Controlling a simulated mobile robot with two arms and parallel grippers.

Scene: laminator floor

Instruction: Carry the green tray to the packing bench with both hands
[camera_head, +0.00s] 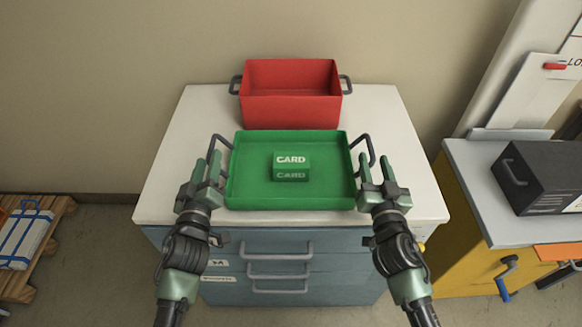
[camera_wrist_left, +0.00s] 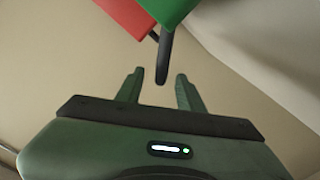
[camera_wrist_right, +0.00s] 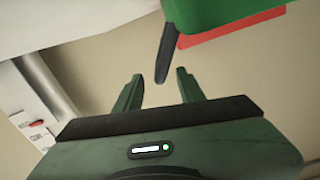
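The green tray (camera_head: 238,192) sits on the white top of a drawer cabinet, with a green box marked CARD (camera_head: 291,167) inside it. It has a dark handle on each side. My left gripper (camera_head: 207,168) is open at the left handle (camera_head: 219,150); in the left wrist view that handle (camera_wrist_left: 164,58) points in between the parted fingers (camera_wrist_left: 158,88). My right gripper (camera_head: 373,168) is open at the right handle (camera_head: 366,148); in the right wrist view that handle (camera_wrist_right: 165,55) likewise reaches between the parted fingers (camera_wrist_right: 157,90). Neither gripper is closed on a handle.
A red bin (camera_head: 290,108) with side handles stands right behind the tray. The white cabinet top (camera_head: 173,160) is clear at both sides. At the right are a grey-topped yellow bench (camera_head: 480,190) and a dark box (camera_head: 540,175). A wooden pallet (camera_head: 50,215) lies at the left.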

